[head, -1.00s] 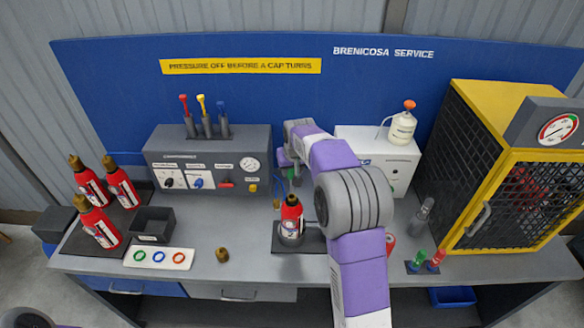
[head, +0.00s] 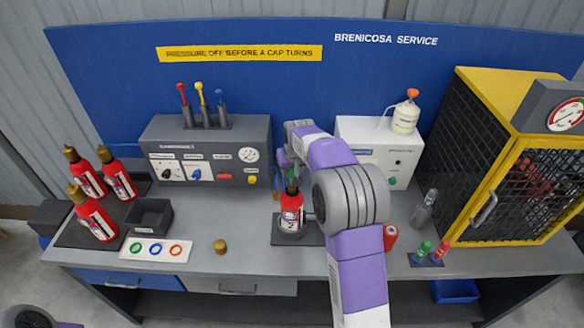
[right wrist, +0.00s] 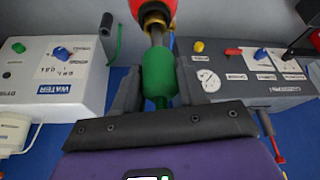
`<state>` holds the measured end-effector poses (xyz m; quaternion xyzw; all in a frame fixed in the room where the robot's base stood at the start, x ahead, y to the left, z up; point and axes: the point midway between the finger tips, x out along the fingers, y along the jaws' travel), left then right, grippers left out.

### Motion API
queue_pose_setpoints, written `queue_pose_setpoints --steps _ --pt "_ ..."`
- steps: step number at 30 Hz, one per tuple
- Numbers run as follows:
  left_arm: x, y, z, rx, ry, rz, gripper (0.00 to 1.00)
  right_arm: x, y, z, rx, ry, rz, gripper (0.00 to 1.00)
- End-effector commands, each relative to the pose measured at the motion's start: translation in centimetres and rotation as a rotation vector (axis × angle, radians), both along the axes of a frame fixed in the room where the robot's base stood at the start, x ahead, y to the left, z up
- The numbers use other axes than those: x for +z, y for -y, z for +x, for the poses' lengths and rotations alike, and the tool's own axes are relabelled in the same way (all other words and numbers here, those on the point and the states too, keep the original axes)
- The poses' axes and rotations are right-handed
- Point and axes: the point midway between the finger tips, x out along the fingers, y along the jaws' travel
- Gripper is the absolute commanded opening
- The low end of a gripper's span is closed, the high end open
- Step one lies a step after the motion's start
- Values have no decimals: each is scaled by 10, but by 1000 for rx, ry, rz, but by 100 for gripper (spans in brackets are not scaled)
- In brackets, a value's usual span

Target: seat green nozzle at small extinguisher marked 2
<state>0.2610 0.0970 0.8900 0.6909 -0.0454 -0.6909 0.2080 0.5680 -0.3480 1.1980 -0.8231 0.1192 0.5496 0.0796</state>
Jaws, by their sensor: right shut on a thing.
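The small red extinguisher marked 2 (head: 291,214) stands upright on a dark plate (head: 275,232) at the bench middle. Its brass top points up. My right gripper (head: 290,168) is just behind and above that top in the head view. In the right wrist view my right gripper (right wrist: 158,88) is shut on the green nozzle (right wrist: 159,74). The nozzle's grey metal tip points towards a red and brass part (right wrist: 153,12) at the top edge. I cannot tell whether they touch. My left gripper is out of view.
Red extinguishers (head: 92,215) stand at left, near an open dark tray (head: 150,215) and a card of coloured rings (head: 155,250). A brass cap (head: 220,246) lies on the bench. A grey console (head: 205,155), a white box (head: 377,150) and a yellow cage (head: 510,160) stand behind and right.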

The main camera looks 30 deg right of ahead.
Motion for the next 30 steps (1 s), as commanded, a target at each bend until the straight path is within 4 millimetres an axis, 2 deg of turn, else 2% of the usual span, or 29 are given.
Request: queue_pose_setpoints --steps 21,30 --pt "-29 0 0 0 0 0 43 -38 0 0 0 0 -1 7" --pt "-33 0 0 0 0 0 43 -44 0 0 0 0 -1 7"
